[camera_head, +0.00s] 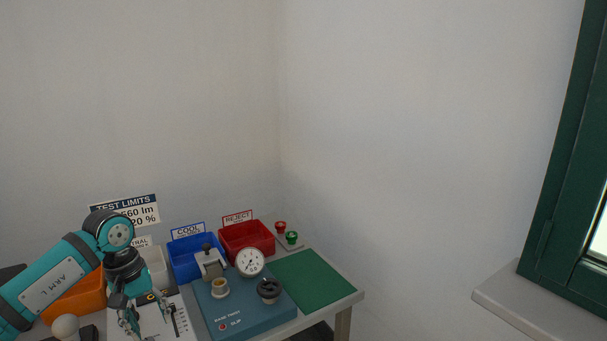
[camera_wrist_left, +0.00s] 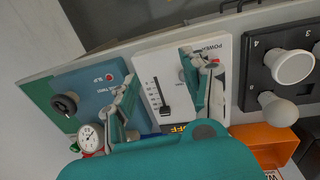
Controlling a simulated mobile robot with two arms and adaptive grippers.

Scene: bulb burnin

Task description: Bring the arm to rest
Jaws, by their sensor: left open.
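My left gripper (camera_head: 135,322) hangs from the teal arm at the lower left of the head view, above the white power box (camera_head: 181,322). In the left wrist view its two fingers (camera_wrist_left: 158,72) are spread, with the white power box (camera_wrist_left: 150,70) and its black slider showing between and behind them. Nothing is between the fingers. I cannot tell how far the fingertips are from the box. My right gripper is in neither view.
A blue panel (camera_head: 245,323) carries a socket (camera_head: 219,289), a black knob (camera_head: 268,291) and a dial gauge (camera_head: 250,262). A black rack (camera_wrist_left: 258,78) holds bulbs (camera_wrist_left: 292,66). The green mat (camera_head: 306,280) is clear.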

